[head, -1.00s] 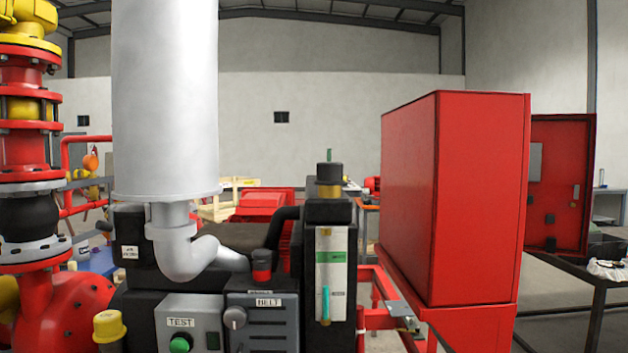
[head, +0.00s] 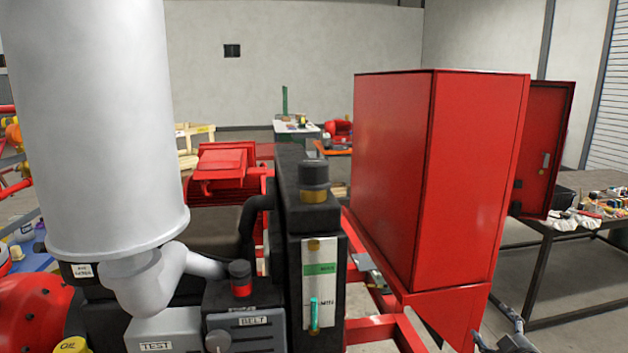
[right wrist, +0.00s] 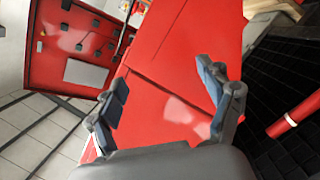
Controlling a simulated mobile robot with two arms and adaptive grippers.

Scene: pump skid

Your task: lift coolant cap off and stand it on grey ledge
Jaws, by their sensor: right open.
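The coolant cap (head: 314,174) is dark and round, and sits on a brass-coloured neck on top of the black radiator tank, right of centre in the head view. A small grey ledge (head: 368,267), seemingly the task's ledge, is beside the tank on the red frame; the red cabinet partly hides it. My right gripper (head: 508,340) shows only in part at the bottom right of the head view, well away from the cap. In the right wrist view its blue-padded fingers (right wrist: 168,100) are spread and empty, with red cabinet surface behind. My left gripper is not in view.
The big red cabinet (head: 395,180) stands between the cap and my right gripper. A grey exhaust cylinder (head: 100,130) rises at the left. A cluttered table (head: 590,218) stands at the right.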

